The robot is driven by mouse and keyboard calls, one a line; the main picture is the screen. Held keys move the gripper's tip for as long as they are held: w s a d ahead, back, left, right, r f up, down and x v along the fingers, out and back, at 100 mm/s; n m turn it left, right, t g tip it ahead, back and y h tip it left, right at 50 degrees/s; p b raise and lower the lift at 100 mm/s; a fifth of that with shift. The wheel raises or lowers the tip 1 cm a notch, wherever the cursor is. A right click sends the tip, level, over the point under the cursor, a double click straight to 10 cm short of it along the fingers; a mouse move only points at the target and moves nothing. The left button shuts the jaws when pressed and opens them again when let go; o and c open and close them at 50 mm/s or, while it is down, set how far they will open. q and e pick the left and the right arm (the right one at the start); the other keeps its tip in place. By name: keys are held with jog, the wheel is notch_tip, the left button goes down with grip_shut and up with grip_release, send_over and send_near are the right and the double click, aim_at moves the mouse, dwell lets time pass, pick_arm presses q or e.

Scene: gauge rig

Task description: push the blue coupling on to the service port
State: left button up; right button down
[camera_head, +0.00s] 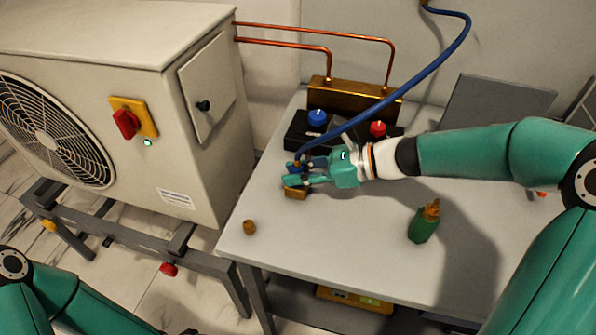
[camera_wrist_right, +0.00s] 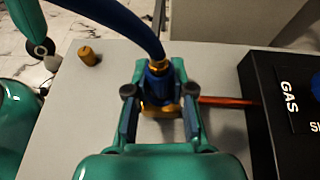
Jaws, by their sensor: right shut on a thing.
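The blue coupling (camera_head: 296,167) is on the end of a blue hose, above a small brass block that carries the service port (camera_head: 296,193) on the table. My right gripper (camera_head: 292,174) is shut on the coupling, one finger on each side. In the right wrist view the coupling (camera_wrist_right: 157,82) sits between the fingers, with brass just below it. The port's mouth is hidden by the coupling and fingers, so I cannot tell how far on the coupling is. My left arm shows at the bottom left, but its gripper is out of view.
A loose brass cap (camera_head: 249,227) lies near the table's left edge. A green bottle (camera_head: 424,222) stands front right. Behind the gripper is a black gauge manifold with a blue knob (camera_head: 317,118) and red knob (camera_head: 378,128). The outdoor unit (camera_head: 130,110) stands left.

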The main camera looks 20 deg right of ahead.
jog(key=c, duration=0.6)
grip_release()
jog(key=shift+d, duration=0.15)
